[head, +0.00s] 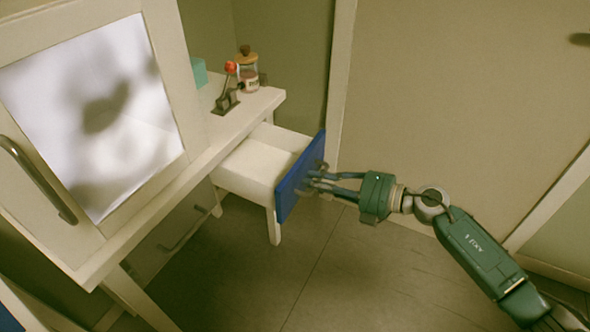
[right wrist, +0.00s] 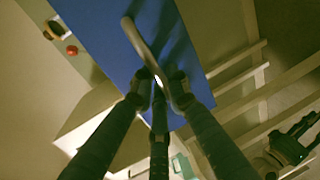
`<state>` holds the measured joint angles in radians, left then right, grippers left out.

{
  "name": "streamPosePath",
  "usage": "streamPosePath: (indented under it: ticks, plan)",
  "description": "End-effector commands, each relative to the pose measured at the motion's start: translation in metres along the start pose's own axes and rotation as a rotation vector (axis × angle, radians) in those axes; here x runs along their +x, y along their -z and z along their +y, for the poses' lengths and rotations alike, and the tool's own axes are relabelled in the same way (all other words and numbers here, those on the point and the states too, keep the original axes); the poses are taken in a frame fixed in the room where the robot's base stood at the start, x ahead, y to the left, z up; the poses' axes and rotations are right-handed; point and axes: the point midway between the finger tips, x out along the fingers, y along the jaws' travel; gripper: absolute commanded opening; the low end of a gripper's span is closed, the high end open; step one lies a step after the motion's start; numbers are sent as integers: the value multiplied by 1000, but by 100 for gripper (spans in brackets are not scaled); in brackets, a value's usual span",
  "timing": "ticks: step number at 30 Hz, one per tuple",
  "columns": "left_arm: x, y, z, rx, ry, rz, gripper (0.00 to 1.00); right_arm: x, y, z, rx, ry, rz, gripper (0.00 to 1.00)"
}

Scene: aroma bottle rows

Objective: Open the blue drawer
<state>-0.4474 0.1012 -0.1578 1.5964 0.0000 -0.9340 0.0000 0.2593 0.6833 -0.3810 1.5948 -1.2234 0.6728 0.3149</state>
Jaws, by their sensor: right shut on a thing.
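The blue drawer (head: 301,177) is pulled out from the white desk, and its white inside shows behind the blue front. My right gripper (head: 314,178) is at the blue front, shut on the drawer's handle. In the right wrist view the metal handle (right wrist: 139,40) runs across the blue front (right wrist: 98,35), and my right gripper's fingers (right wrist: 160,85) close around its lower end. The grip hides that part of the handle. My left gripper is in neither view.
A white cabinet (head: 165,45) with a mirror-like panel stands at left. On the desk top (head: 262,100) are a corked jar (head: 248,75), a red-knobbed lever (head: 230,85) and a teal box (head: 199,73). The tiled floor (head: 330,270) is clear before the drawer.

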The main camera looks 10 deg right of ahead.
Motion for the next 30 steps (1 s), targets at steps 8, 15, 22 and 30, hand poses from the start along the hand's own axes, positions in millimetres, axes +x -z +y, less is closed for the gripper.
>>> streamPosePath:
  ticks: [8, 15, 22, 30]
  plan:
    - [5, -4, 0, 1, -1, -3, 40, -38, 1, -12, 1, 6, 1, 0]
    - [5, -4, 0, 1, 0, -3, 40, -44, 1, -12, 1, 4, 2, 0]
    - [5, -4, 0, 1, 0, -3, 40, -44, 1, -12, 1, 5, 2, 0]
    - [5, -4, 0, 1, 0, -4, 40, -43, 0, -11, 1, 2, 1, 31]
